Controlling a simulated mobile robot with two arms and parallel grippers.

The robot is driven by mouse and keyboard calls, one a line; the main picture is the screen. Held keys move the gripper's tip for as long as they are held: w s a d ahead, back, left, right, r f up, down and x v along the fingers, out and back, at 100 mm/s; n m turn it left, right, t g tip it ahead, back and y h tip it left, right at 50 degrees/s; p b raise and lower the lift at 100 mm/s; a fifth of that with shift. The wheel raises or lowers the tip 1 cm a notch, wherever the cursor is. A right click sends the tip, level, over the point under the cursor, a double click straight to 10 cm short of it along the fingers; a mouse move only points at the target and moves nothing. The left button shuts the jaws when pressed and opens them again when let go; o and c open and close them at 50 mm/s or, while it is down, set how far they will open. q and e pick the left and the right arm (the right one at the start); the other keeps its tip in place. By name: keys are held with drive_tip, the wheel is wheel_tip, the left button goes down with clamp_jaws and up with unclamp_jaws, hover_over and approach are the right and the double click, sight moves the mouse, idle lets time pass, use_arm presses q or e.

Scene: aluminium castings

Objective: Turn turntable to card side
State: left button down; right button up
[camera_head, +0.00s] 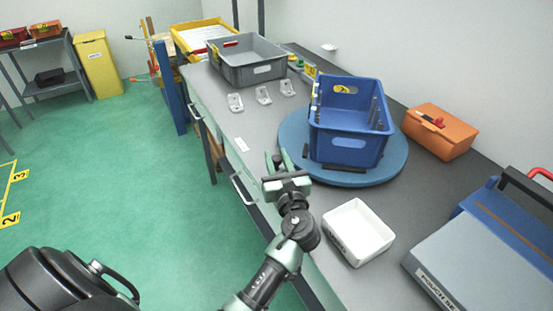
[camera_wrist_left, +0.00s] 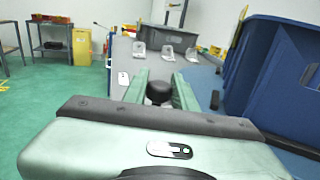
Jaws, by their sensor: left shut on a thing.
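The turntable (camera_head: 293,134) is a round blue disc on the grey workbench. A blue crate (camera_head: 345,155) stands on it, with a yellow label (camera_head: 345,89) on its far wall and dark upright parts inside. My left gripper (camera_head: 275,161) is at the disc's left, near edge. In the left wrist view, its green fingers (camera_wrist_left: 160,92) are shut on a round black knob (camera_wrist_left: 159,91) beside the disc (camera_wrist_left: 203,84). The fingers mostly hide the knob in the head view. The blue crate (camera_wrist_left: 270,75) fills the right of the wrist view. My right gripper is not in view.
A white tray (camera_head: 357,234) lies close to my left arm. An orange box (camera_head: 440,132) stands right of the disc, and a large blue-grey case (camera_head: 480,260) at the lower right. A grey crate (camera_head: 246,62) and several metal castings (camera_head: 263,95) are farther back.

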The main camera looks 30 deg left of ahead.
use_arm(q)
drive_tip(key=shift+s+d+y, duration=0.1)
drive_tip(key=shift+d+y, duration=0.2)
drive_tip(key=shift+d, duration=0.05)
drive_tip(key=shift+n+g, duration=0.3)
drive_tip(key=c, duration=1.1)
unclamp_jaws()
drive_tip(key=shift+c, duration=0.2)
drive_tip(key=shift+b+v, duration=0.45)
drive_tip(key=shift+v, duration=3.5)
